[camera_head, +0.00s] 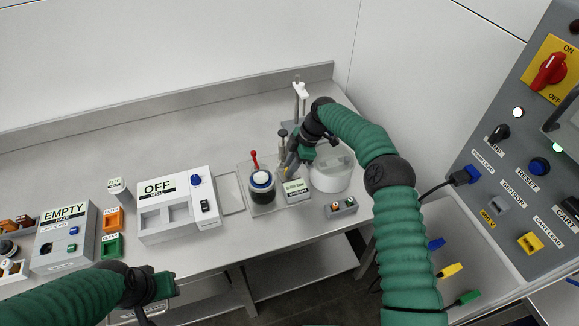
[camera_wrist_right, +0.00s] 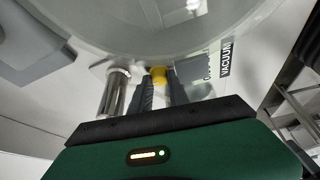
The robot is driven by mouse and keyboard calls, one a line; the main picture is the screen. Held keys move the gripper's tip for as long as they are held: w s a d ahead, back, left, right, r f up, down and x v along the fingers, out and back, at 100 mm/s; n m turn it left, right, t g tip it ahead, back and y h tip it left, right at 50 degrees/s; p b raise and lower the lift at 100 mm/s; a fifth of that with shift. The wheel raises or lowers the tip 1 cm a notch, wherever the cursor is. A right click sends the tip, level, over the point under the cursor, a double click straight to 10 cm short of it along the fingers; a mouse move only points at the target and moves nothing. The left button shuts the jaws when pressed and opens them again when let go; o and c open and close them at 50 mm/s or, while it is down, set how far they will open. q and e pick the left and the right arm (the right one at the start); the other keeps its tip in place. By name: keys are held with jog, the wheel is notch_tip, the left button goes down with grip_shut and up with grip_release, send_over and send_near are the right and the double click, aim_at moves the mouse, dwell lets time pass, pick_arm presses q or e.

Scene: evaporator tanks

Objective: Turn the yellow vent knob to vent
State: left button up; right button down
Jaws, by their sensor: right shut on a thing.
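The yellow vent knob (camera_wrist_right: 158,75) shows in the right wrist view between the tips of my right gripper's two dark fingers (camera_wrist_right: 160,84). It sits beside a silver cylinder (camera_wrist_right: 115,92) and below the large clear round vessel. My right gripper (camera_head: 290,167) is shut on the knob. In the head view it reaches down beside the round vessel (camera_head: 333,177), and its fingers mostly hide the knob. The knob's exact angle cannot be read. My left gripper (camera_head: 152,292) is at the lower left, over the bench front; its fingertips are not clear.
A label reading VACUUM (camera_wrist_right: 226,59) is close to the right fingers. A dark jar with a red-handled tool (camera_head: 262,185) stands left of them. A white OFF box (camera_head: 178,230) and an EMPTY box (camera_head: 62,250) stand further left. A grey control panel (camera_head: 525,165) rises at right.

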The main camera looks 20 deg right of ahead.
jog(key=c, duration=1.4)
grip_release()
jog(key=shift+w+d+r, duration=0.1)
jog(key=shift+w+d, duration=0.05)
jog(key=shift+d, duration=0.05)
jog(key=shift+o, duration=0.7)
jog(key=p+v, duration=0.1)
jog(key=v, duration=1.5)
jog(key=shift+d+r, duration=0.25)
jog(key=shift+d, duration=0.05)
